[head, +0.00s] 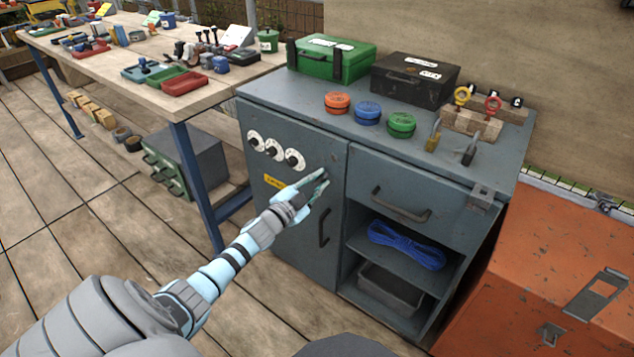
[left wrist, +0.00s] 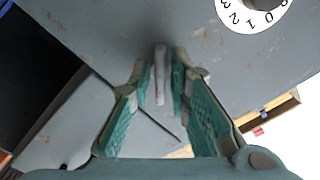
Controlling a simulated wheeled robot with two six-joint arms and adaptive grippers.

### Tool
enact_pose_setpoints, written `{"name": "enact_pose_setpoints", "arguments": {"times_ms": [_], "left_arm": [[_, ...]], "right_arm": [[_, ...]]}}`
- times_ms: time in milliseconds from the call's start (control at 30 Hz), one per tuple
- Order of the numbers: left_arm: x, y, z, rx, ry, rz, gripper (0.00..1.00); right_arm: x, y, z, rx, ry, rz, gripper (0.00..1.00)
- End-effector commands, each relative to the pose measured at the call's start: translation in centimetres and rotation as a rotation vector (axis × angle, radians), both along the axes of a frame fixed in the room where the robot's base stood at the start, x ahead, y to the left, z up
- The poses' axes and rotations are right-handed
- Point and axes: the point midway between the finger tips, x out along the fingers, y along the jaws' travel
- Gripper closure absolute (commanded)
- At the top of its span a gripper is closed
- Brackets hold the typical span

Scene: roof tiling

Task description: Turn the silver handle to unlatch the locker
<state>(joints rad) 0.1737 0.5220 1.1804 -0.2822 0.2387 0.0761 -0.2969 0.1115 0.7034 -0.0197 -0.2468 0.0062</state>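The silver handle (left wrist: 160,75) shows in the left wrist view as a narrow upright lever on the grey door. In the head view my fingers mostly hide it. My left gripper (head: 322,186) is at the upper right part of the door. Its fingers (left wrist: 163,85) are apart, one on each side of the handle, with what look like narrow gaps; contact is hard to tell. My right gripper is not in view.
Numbered white dials (head: 273,147) sit on the door, left of my gripper. A black pull (head: 324,227) is below it. A drawer (head: 400,195) and open shelves with blue cable (head: 407,245) are to the right. An orange chest (head: 560,270) stands at the far right.

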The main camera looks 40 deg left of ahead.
Motion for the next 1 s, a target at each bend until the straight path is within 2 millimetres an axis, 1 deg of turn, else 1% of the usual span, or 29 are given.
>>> {"name": "enact_pose_setpoints", "arguments": {"times_ms": [267,467,767,1000], "left_arm": [[0.0,0.1,0.0,0.013,0.001,0.001,1.0],[0.0,0.1,0.0,0.075,0.002,0.0,1.0],[0.0,0.2,-0.1,0.289,0.008,0.0,1.0],[0.0,0.2,-0.1,0.506,0.013,0.0,1.0]], "right_arm": [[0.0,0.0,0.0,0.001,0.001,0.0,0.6],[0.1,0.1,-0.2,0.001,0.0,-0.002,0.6],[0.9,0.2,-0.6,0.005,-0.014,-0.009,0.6],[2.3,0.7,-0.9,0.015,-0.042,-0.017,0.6]]}}
